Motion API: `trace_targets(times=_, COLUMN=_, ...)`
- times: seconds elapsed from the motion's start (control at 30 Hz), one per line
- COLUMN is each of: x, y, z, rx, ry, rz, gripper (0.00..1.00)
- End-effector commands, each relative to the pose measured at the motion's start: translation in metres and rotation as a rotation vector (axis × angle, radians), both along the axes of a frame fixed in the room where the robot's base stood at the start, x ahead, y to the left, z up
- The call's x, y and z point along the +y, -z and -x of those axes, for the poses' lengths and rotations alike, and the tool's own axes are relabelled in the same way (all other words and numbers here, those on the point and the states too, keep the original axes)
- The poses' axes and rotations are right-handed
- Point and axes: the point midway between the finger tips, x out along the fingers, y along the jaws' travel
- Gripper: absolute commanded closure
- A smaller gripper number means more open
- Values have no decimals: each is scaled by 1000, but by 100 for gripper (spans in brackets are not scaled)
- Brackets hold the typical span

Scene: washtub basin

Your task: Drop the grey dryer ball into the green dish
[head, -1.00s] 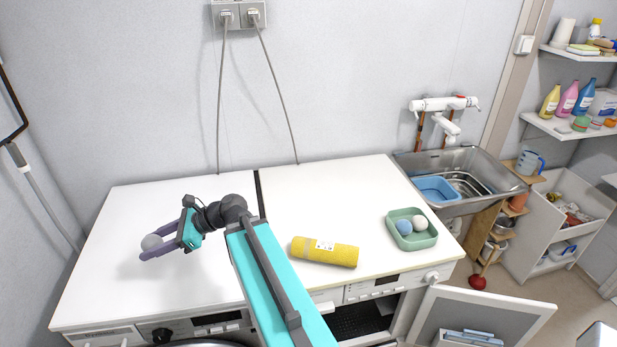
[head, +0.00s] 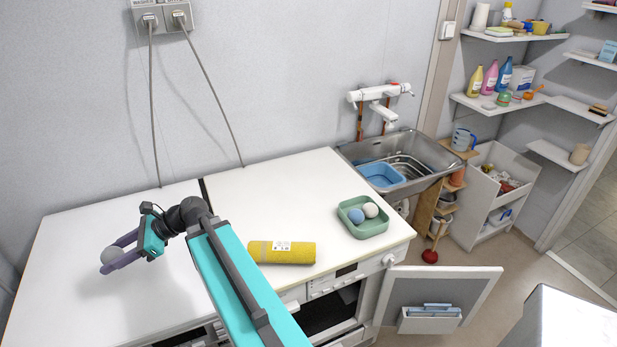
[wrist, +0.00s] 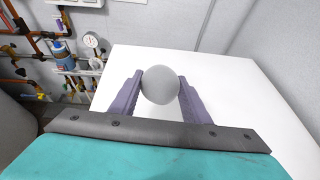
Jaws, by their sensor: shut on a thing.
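The grey dryer ball (head: 112,254) is held between the purple fingers of my gripper (head: 118,256), above the left white machine top. In the wrist view the grey ball (wrist: 161,85) sits between both fingertips of my gripper (wrist: 160,90). The green dish (head: 366,229) is a square tray on the right white top, far to the right of my gripper. It holds a blue ball (head: 355,215) and a cream ball (head: 371,210) side by side.
A yellow rolled cloth (head: 281,252) lies on the right top, left of the green dish. A metal sink (head: 418,160) with a blue basin (head: 381,174) stands beyond the dish. The left white top (head: 75,235) is bare around my gripper. An open machine door (head: 440,285) juts out in front.

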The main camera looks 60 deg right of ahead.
Motion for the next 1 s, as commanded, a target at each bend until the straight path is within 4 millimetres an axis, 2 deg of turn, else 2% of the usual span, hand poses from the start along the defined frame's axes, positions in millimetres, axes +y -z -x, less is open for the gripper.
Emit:
trace_targets(times=0.03, x=-16, y=-1, z=-2, rx=0, ry=18, rz=0, gripper=79)
trace_targets(times=0.47, x=-150, y=-4, z=12, rx=4, ry=167, rz=3, gripper=79)
trace_targets(times=0.77, x=-243, y=-6, z=39, rx=5, ry=272, rz=5, gripper=79)
trace_targets(times=1.0, x=-314, y=-8, z=70, rx=6, ry=355, rz=6, gripper=79)
